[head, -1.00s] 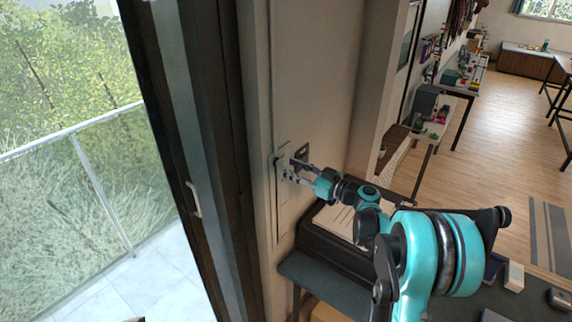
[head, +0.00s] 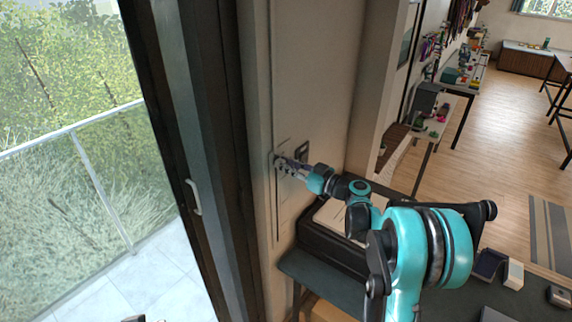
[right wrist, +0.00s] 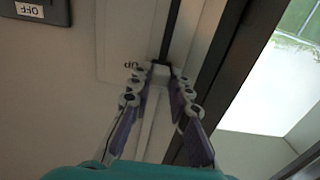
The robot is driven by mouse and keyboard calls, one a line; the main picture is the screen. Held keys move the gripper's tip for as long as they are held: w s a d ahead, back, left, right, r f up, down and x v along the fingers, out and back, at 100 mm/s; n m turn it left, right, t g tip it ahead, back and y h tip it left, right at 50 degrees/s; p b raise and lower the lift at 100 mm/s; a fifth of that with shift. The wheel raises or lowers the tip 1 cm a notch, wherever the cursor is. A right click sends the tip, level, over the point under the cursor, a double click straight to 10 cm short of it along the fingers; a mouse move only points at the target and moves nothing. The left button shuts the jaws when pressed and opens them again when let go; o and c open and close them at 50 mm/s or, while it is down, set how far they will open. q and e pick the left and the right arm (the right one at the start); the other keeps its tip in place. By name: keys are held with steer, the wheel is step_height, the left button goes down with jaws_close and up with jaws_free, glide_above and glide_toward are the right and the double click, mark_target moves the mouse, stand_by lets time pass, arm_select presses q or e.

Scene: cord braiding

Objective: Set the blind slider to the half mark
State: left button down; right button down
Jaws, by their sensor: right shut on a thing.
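The blind slider is a small pale knob (right wrist: 160,75) on a dark, narrow track (right wrist: 172,30) in the wall panel, seen in the right wrist view. An upside-down "UP" label (right wrist: 131,65) is beside the knob in that picture. My right gripper (right wrist: 160,82) has its fingertips shut on the knob, one finger on each side. In the head view my right gripper (head: 284,164) reaches the wall from the right, and its fingers hide the knob. I see no half mark in either view.
A dark switch plate (head: 301,152) is close to my right gripper; its "OFF" label (right wrist: 30,10) shows in the wrist view. A dark door frame (head: 190,120) stands left of the track. A dark desk (head: 335,285) lies below my right arm.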

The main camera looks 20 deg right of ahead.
step_height(320, 180, down, 34)
steer(key=b, duration=2.4)
steer(key=shift+r, duration=0.15)
steer(key=c, duration=1.4)
jaws_free()
steer(key=v, duration=1.2)
